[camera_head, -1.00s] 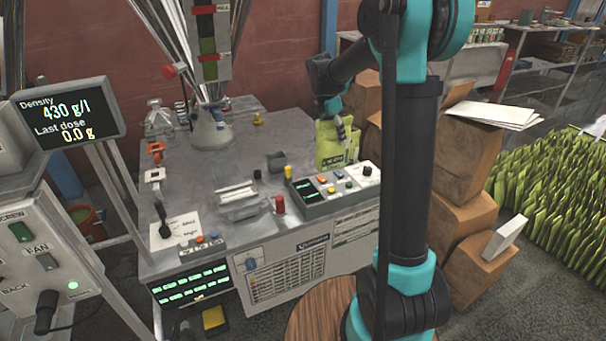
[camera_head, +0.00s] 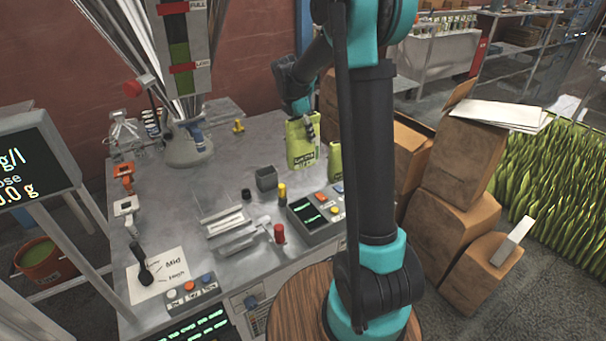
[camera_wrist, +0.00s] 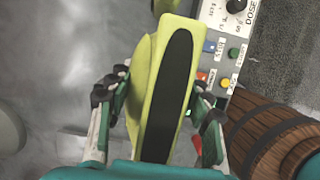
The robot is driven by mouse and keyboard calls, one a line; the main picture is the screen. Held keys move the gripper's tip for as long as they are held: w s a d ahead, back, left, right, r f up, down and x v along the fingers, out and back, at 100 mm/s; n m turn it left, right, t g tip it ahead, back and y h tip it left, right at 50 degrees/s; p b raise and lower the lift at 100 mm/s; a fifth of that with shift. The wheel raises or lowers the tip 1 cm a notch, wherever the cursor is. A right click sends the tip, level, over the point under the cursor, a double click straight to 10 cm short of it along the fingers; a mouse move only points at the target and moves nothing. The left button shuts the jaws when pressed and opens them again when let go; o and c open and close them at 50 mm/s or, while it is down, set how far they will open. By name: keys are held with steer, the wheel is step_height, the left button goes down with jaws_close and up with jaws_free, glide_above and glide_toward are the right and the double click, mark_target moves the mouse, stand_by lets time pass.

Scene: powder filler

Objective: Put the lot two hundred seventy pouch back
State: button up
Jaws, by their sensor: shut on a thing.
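My gripper (camera_head: 310,127) is shut on a light green pouch (camera_head: 301,148) at the back right of the metal bench. The pouch is upright in the head view; its printed label is too small to read surely. I cannot tell whether its bottom touches the bench. In the wrist view the held pouch (camera_wrist: 146,85) sits between both fingers, with a dark strip along its near face. A second green pouch (camera_head: 335,163) stands just right of it, partly hidden by my arm. Another bit of green pouch (camera_wrist: 166,5) shows at the wrist view's top edge.
A control box (camera_head: 315,217) with buttons stands in front of the pouches. A grey cup (camera_head: 266,179), a yellow-topped cylinder (camera_head: 282,193) and a clear tray (camera_head: 232,228) are nearby. Stacked brown bags (camera_head: 465,160) stand right of the bench. Bare bench lies left of the held pouch.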

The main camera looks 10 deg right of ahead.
step_height(320, 180, down, 16)
stand_by(0.5)
steer(key=o, duration=1.4)
